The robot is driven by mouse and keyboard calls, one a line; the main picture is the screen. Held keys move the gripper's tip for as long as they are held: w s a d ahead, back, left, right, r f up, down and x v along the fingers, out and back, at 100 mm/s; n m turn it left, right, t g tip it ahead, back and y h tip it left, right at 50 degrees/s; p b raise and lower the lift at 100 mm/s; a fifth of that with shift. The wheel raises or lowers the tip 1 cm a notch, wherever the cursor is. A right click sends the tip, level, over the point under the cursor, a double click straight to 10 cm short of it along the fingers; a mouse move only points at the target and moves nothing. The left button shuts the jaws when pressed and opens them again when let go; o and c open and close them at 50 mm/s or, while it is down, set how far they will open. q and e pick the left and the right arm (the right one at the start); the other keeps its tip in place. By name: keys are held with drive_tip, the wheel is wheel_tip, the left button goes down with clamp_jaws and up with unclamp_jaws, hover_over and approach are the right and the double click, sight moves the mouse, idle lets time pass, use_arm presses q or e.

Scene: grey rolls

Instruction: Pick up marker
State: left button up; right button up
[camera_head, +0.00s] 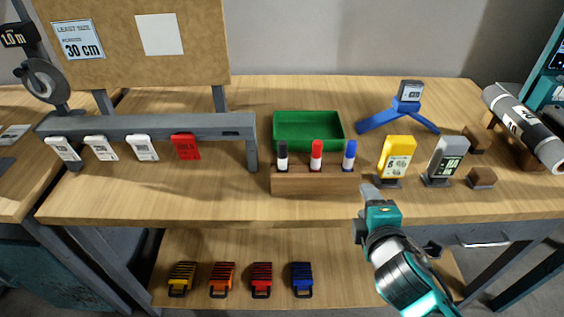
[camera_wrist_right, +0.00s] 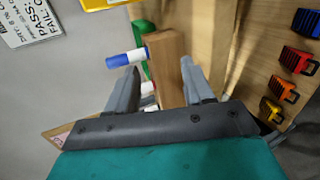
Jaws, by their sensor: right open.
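Three markers stand upright in a wooden holder (camera_head: 318,184) near the table's front edge: a black one (camera_head: 282,158), a red one (camera_head: 316,156) and a blue one (camera_head: 349,157). My right gripper (camera_head: 368,196) is at the holder's right end, just in front of it, close to the blue marker. In the right wrist view its fingers (camera_wrist_right: 159,66) are open with nothing gripped. The blue marker (camera_wrist_right: 125,59) and the wooden holder (camera_wrist_right: 170,62) show just beyond the fingertips; the other markers are largely hidden. My left gripper is not in view.
A green tray (camera_head: 308,146) sits behind the holder. A yellow device (camera_head: 397,156) and a grey device (camera_head: 445,157) stand to its right. A grey rail (camera_head: 150,125) with hanging tags is on the left. Coloured clips (camera_head: 262,278) lie on the lower shelf.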

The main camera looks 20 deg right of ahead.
drive_tip(key=w+a+r+n+t+y, duration=0.2)
drive_tip(key=w+r+n+t, duration=0.15)
drive_tip(key=n, duration=0.55)
drive_tip(key=n+y, duration=0.7)
drive_tip(key=n, duration=0.8)
approach(285, 160)
drive_tip(key=shift+n+t+y, duration=0.25)
drive_tip(key=shift+n+y, duration=0.05)
drive_tip(key=shift+y, duration=0.1)
drive_tip(key=x, duration=0.2)
drive_tip(key=p+x, duration=0.1)
drive_tip(key=x, duration=0.3)
drive_tip(key=shift+w+d+f+p, duration=0.15)
drive_tip(key=shift+w+d+p, duration=0.15)
drive_tip(key=shift+p, duration=0.05)
drive_tip(key=x, duration=0.5)
drive_tip(key=shift+s+a+f, duration=0.1)
drive_tip(key=shift+a+f, duration=0.05)
drive_tip(key=shift+a, duration=0.05)
clamp_jaws()
